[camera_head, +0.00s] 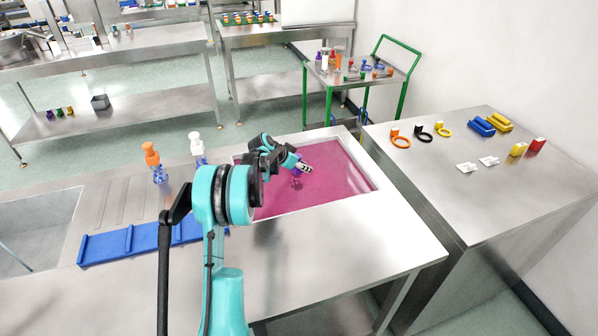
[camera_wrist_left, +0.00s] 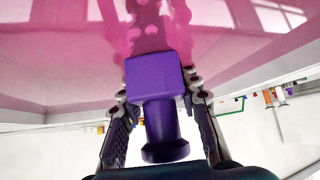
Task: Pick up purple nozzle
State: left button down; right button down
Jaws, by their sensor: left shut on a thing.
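The purple nozzle (camera_wrist_left: 158,92) is between the two fingers of my left gripper (camera_wrist_left: 160,118) in the left wrist view. It has a square block, a round stem and a wider flange. In the head view my left gripper (camera_head: 304,167) is over the pink basin (camera_head: 335,185), shut on the nozzle (camera_head: 297,182), which shows small and partly hidden below it. A purple reflection of the nozzle shows in the glossy pink surface. I cannot tell whether the nozzle touches that surface. My right gripper is not in view.
An orange-topped bottle (camera_head: 152,160) and a white-topped one (camera_head: 197,147) stand left of the basin, behind a blue rack (camera_head: 125,244). A steel side table (camera_head: 500,200) with rings and blocks is at right. A green-framed cart (camera_head: 365,85) stands behind.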

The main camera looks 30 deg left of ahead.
pick_arm(q)
jog(key=shift+r, duration=0.15)
jog(key=shift+r+p, duration=0.3)
jog(key=s+d+r+p, duration=0.5)
jog(key=d+r, duration=0.5)
jog(key=shift+s+d, duration=0.15)
jog(key=shift+d, duration=0.05)
